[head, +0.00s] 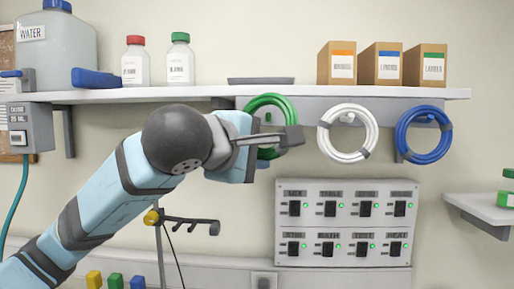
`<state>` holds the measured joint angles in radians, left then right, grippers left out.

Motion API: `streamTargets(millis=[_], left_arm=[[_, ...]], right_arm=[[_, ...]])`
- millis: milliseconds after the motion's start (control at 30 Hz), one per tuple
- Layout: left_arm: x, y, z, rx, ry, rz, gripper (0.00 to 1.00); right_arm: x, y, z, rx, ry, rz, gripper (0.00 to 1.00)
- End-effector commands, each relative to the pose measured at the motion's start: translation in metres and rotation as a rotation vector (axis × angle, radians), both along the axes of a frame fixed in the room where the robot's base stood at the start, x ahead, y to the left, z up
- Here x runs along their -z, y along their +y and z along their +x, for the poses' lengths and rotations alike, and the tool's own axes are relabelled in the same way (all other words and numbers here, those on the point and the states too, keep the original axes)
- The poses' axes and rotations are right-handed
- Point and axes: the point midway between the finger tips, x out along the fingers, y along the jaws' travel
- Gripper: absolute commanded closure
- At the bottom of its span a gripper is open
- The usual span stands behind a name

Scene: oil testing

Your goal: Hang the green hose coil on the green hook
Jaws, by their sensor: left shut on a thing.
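The green hose coil (271,101) is at the left end of the row of coils below the shelf, in front of the rail. My left gripper (290,138) is in front of its lower part, shut on the coil. The gripper and wrist hide the coil's lower left part. My right gripper is not in view.
A white coil (348,134) and a blue coil (423,135) hang to the right. Above runs a shelf (200,94) with bottles and boxes. A switch panel (345,222) is below. A side shelf (482,212) juts out at right.

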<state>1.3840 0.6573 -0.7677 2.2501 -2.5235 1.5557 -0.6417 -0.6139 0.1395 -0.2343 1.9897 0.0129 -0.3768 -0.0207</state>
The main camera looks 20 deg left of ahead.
Motion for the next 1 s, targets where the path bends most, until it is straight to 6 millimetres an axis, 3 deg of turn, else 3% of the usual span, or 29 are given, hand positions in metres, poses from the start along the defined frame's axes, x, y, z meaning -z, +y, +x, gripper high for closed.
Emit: streamTargets(millis=[600,1000], left_arm=[[0.002,0.011,0.036,-0.001,0.001,-0.001,0.97],[0.015,0.013,0.046,-0.001,-0.001,0.000,0.97]], right_arm=[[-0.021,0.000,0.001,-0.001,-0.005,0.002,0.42],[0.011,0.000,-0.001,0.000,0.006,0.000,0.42]])
